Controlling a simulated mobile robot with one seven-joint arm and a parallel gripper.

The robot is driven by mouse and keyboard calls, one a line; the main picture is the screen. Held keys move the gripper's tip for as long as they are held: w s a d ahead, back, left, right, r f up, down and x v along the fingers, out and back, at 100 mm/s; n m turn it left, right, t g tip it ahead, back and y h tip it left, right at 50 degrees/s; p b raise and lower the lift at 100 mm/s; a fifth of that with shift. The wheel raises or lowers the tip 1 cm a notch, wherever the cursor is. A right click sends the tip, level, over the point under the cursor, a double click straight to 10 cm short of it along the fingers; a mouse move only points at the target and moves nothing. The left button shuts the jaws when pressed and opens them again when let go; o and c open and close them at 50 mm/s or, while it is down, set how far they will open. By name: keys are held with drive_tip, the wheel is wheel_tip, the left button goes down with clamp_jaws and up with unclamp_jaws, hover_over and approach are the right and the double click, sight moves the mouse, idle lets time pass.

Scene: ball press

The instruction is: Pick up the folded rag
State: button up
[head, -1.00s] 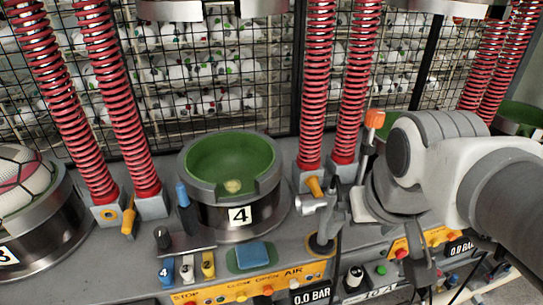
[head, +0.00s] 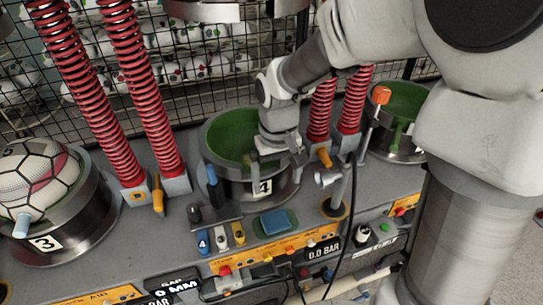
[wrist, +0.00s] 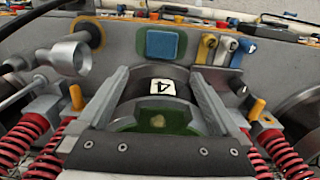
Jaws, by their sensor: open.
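The folded rag (head: 274,222) is a small blue square lying flat on a green pad (head: 259,229) on the grey bench, in front of the cup labelled 4. In the wrist view the rag (wrist: 162,44) lies beyond the fingertips, near top centre, fully visible. My gripper (head: 276,162) is open and empty, over the front rim of cup 4 and behind the rag, not touching it. In the wrist view my gripper's fingers (wrist: 160,72) stand apart with the cup's number plate between them.
Green-lined cup 4 (head: 221,136) is under my gripper. Blue, white and yellow levers (head: 221,236) stand left of the rag. A metal nozzle post (head: 340,185) stands right of it, beside red springs (head: 352,100). A ball (head: 38,172) sits in cup 3.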

hover_over(275, 220)
wheel_tip(275, 220, down, 10)
drive_tip(key=shift+w+d+r, duration=0.15)
drive_tip(key=shift+r, duration=0.05)
drive_tip(key=shift+f, duration=2.6)
drive_tip(key=c, duration=1.1)
wheel_tip(275, 220, up, 10)
drive_tip(key=shift+r, duration=0.1)
